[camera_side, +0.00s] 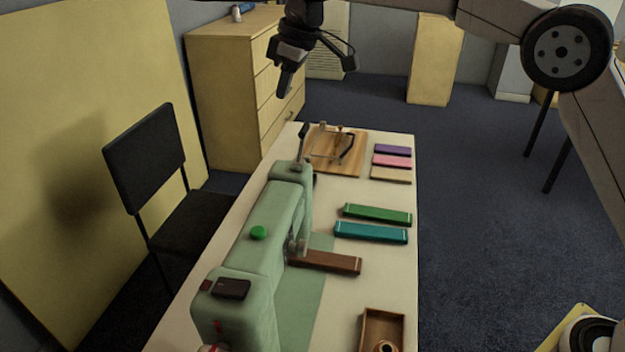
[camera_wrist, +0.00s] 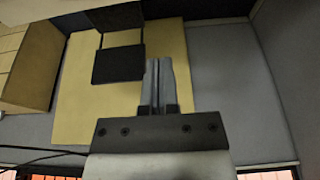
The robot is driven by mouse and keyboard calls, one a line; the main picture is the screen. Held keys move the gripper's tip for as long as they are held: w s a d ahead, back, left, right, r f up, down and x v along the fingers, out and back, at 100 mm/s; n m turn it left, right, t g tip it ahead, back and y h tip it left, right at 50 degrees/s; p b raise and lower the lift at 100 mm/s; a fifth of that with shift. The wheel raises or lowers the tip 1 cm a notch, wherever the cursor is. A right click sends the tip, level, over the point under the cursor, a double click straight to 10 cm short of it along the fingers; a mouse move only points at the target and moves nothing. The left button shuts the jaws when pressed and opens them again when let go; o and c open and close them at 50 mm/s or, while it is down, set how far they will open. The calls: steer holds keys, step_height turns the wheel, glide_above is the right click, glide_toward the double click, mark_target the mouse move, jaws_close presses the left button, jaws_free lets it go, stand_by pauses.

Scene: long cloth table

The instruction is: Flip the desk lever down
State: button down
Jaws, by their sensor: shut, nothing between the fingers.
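A small lever (camera_side: 303,132) with a dark handle stands upright at the far end of the pale green machine (camera_side: 270,222) on the table. I take it to be the desk lever. My gripper (camera_side: 285,92) hangs above the far end of the table, fingers down, clear of the lever and touching nothing. Its two grey fingers also show in the wrist view (camera_wrist: 158,62), close together and empty. The lever is not in the wrist view.
Beyond the lever lies a wooden board (camera_side: 325,163) with metal parts. Coloured blocks (camera_side: 378,214) and an open wooden box (camera_side: 368,327) lie along the right of the table (camera_side: 400,290). A black chair (camera_side: 145,160) stands at the left, a drawer cabinet (camera_side: 225,95) behind.

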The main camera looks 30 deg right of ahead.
mark_target(307, 128)
steer(key=shift+s+d+f, duration=0.3)
steer(key=shift+f, duration=0.6)
steer(key=shift+s+d+f, duration=0.25)
steer(key=shift+f, duration=0.7)
steer(key=shift+s+d+f, duration=0.3)
steer(key=shift+f, duration=0.6)
steer(key=shift+s+d+t+y, duration=0.5)
steer(key=shift+s+d, duration=0.05)
steer(key=shift+s+d+f+t+y, duration=0.25)
steer(key=shift+s+d+t+y, duration=0.3)
steer(key=shift+t+y, duration=0.05)
steer(key=s+d+f+t+y, duration=0.2)
steer(key=shift+s+d+t+y, duration=0.25)
steer(key=shift+d+t+y, duration=0.05)
steer(key=shift+t+y, duration=0.1)
steer(key=shift+w+a, duration=0.15)
steer(key=shift+a, duration=0.05)
